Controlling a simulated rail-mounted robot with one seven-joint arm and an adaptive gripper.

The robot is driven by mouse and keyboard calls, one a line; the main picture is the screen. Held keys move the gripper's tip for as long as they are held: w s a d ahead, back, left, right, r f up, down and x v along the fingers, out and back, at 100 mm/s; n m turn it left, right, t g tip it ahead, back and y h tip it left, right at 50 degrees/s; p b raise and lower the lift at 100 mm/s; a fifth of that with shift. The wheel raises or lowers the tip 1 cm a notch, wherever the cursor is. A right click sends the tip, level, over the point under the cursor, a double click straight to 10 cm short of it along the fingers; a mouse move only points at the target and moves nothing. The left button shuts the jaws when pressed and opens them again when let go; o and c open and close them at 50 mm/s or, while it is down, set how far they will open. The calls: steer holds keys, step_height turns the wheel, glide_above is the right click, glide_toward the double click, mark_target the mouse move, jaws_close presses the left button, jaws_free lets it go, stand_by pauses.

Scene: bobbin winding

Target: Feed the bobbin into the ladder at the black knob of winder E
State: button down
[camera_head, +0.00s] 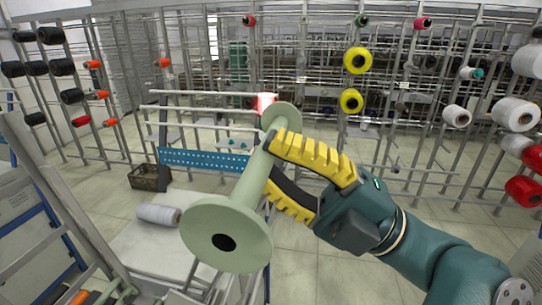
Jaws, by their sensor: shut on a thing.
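A large pale green bobbin (228,235) with two round flanges is held tilted across the middle of the view. Its near flange shows a dark centre hole. My gripper (270,166), with yellow ribbed fingers, is shut on the bobbin's barrel from the right. The far flange (281,116) is partly behind the fingers. Grey slanted rails like a ladder (85,235) stand at the lower left, apart from the bobbin. I cannot make out the black knob or a winder letter E.
A blue perforated bar (200,160) and pale rails (205,112) stand behind the bobbin. A white spool (158,214) lies on a light surface at lower left. A dark crate (150,177) sits on the floor. Thread racks (460,130) fill the back and right. Tiled floor is open below the arm.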

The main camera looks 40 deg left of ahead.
step_height(320, 180, down, 6)
steer(key=s+a+b, duration=0.1)
steer(key=a+b, duration=0.1)
steer(key=b, duration=0.5)
steer(key=shift+s+r, duration=0.15)
steer(key=shift+r, duration=0.1)
steer(key=shift+a+f, duration=0.1)
stand_by(0.3)
steer(key=shift+s+a+f+b, duration=0.2)
steer(key=shift+a+f+b, duration=0.15)
steer(key=shift+f+b, duration=0.65)
steer(key=shift+s+a+f+b, duration=0.2)
steer(key=shift+a+f+b, duration=0.15)
steer(key=shift+f+b, duration=0.65)
steer(key=shift+s+a+f+b, duration=0.3)
steer(key=shift+f+b, duration=0.35)
steer(key=shift+b, duration=0.7)
steer(key=shift+w, duration=0.1)
step_height(320, 180, down, 6)
steer(key=s+a+b, duration=0.1)
steer(key=a+b, duration=0.1)
steer(key=b, duration=0.4)
steer(key=shift+r, duration=0.25)
steer(key=shift+s+a+b, duration=0.1)
steer(key=shift+b, duration=0.2)
steer(key=f+b, duration=0.1)
steer(key=a+f+b, duration=0.1)
steer(key=s+f+b, duration=0.1)
steer(key=f+b, duration=0.1)
steer(key=shift+a, duration=0.25)
